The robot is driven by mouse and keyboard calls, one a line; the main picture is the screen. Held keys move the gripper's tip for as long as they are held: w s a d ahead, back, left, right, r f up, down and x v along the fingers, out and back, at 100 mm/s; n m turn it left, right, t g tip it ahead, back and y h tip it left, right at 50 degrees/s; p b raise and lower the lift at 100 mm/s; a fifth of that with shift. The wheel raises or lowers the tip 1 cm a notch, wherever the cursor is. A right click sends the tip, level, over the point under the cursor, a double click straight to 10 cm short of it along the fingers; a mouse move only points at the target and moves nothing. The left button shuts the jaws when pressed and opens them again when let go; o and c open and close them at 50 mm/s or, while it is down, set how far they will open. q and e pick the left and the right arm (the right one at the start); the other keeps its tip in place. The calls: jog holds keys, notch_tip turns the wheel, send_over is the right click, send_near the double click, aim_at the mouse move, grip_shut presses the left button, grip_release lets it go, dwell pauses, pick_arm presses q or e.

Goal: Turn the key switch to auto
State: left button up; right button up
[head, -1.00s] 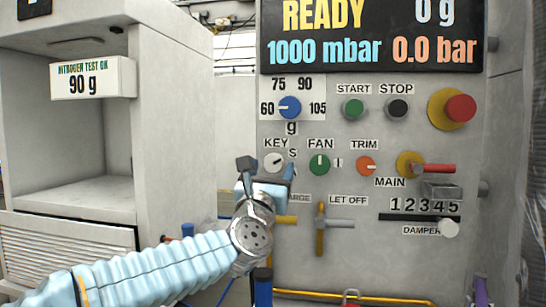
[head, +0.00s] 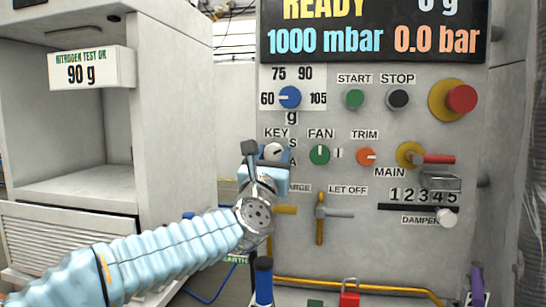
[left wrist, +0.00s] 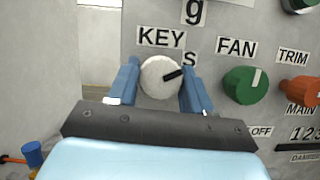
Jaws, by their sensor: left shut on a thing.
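The key switch is a round whitish knob (head: 273,151) under the KEY label on the grey panel. It also shows in the left wrist view (left wrist: 157,78), with a black pointer mark toward the right and slightly up. An S label is at its upper right; a partly covered A is below the S in the head view. My left gripper (head: 266,155) is at the knob. In the left wrist view my left gripper's blue fingers (left wrist: 158,82) stand on both sides of the knob, shut on it. My right gripper is not in view.
The green FAN knob (head: 319,155) and orange TRIM knob (head: 366,157) are close on the right. The blue dial (head: 290,97) is above. The LET OFF lever (head: 321,217) is below right. A grey cabinet (head: 176,120) stands at left.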

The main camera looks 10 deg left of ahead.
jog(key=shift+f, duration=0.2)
